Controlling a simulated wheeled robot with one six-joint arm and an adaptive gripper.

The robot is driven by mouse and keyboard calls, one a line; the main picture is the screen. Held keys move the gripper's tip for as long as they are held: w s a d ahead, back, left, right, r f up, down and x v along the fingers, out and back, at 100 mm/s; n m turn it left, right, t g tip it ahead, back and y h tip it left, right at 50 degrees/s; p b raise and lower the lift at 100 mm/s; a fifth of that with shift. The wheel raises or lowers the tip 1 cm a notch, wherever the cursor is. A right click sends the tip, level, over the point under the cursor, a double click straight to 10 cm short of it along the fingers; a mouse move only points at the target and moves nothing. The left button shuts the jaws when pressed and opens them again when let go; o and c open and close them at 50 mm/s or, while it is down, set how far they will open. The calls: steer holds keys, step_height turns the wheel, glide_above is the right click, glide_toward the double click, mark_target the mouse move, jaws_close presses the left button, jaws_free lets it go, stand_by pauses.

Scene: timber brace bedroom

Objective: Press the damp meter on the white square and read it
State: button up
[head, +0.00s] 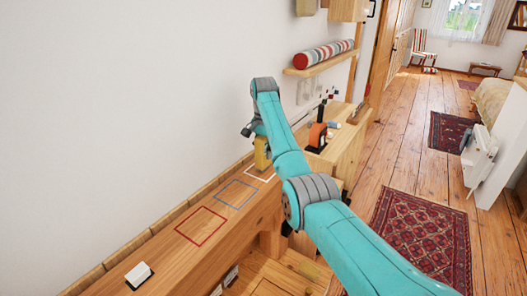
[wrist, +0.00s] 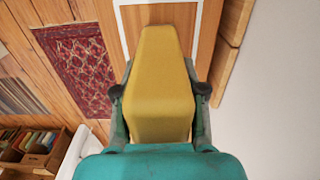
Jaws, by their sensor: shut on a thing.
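My gripper (wrist: 160,92) is shut on the yellow damp meter (wrist: 160,65), with one dark fingertip pad on each side of it. In the head view the yellow meter (head: 262,154) hangs below my gripper (head: 259,140), at the back end of the row of squares. The white square (head: 260,178) is an outline on the wooden top, right under or beside the meter. In the wrist view its white lines (wrist: 198,22) run on both sides of the meter's far end. I cannot tell whether the meter touches the wood. Its readout is not visible.
A blue square (head: 237,194) and a red square (head: 201,226) are outlined nearer on the same top. A small white block (head: 139,275) lies at the near end. The white wall runs close on the left. An orange and black object (head: 317,137) stands beyond the arm.

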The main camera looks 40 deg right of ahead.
steer(key=shift+f, duration=0.55)
stand_by(1.3)
steer(key=shift+r, duration=0.1)
